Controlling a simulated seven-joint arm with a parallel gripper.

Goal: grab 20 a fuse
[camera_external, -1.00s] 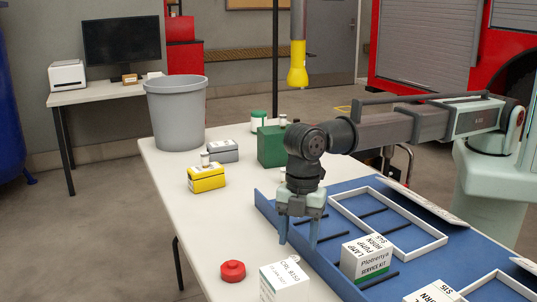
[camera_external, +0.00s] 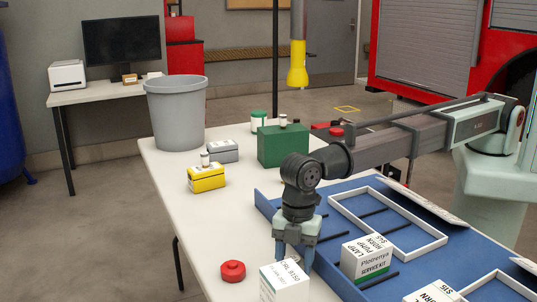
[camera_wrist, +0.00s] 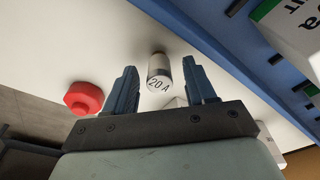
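My gripper (camera_wrist: 159,68) is open and points down at the table. In the external view my gripper (camera_external: 293,259) is low, beside the blue tray's near edge and behind a white box. The fuse does not show there; it is hidden by the gripper or the box.
A red round knob (camera_external: 232,271) lies left of my gripper. A white labelled box (camera_external: 285,283) stands close in front. The blue tray (camera_external: 265,207) with a kit box (camera_external: 366,259) is to the right. A yellow box (camera_external: 206,178) and green box (camera_external: 282,146) stand farther back.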

